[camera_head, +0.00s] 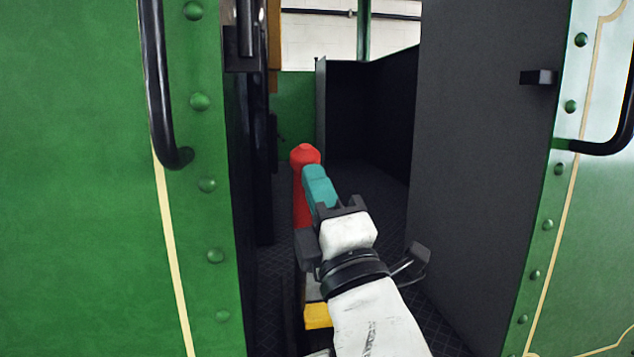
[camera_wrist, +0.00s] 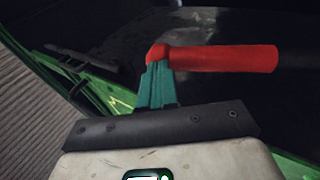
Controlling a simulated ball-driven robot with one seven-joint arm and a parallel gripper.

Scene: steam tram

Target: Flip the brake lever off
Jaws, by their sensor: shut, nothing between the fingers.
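The brake lever (camera_head: 304,156) has a red handle with a rounded top and stands in the cab doorway, in the middle of the head view. Its lower part is partly hidden by my gripper and arm. My gripper (camera_head: 316,174) has teal fingers, shut and empty, just right of the handle near its top. In the wrist view the red handle (camera_wrist: 220,58) runs to the right, with its rounded end at the tips of my shut fingers (camera_wrist: 158,58). The fingers look close to or touching the handle; I cannot tell which.
Green riveted cab walls (camera_head: 90,180) flank the doorway, with a black handrail (camera_head: 158,90) on the left and another (camera_head: 605,145) on the right. A dark panel (camera_head: 480,170) stands at the right. A yellow block (camera_head: 317,316) shows beside my arm. Dark patterned floor lies beyond.

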